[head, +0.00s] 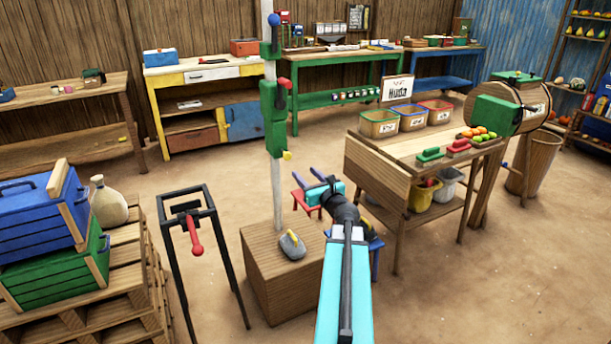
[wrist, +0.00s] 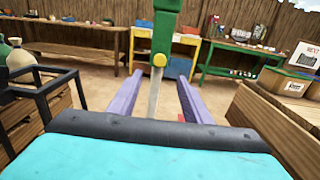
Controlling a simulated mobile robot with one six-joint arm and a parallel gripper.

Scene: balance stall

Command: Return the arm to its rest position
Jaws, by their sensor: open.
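My gripper (head: 323,175) is at the end of my outstretched arm, in the middle of the head view, between the green-fitted post and the wooden stall table. Its two purple fingers stand apart with nothing between them. In the wrist view my gripper (wrist: 160,88) shows both fingers pointing away, spread wide. The pale post (wrist: 154,95) appears between them in the picture, with a yellow knob (wrist: 159,60) above; I cannot tell its exact distance. My teal arm link hides part of the floor in the head view.
The post (head: 276,195) rises from a wooden block (head: 268,270) bearing a grey weight (head: 292,245). A black stand (head: 215,245) is left of it. The stall table (head: 400,150) holds bins and fruit at right. Open floor (head: 480,290) lies at lower right.

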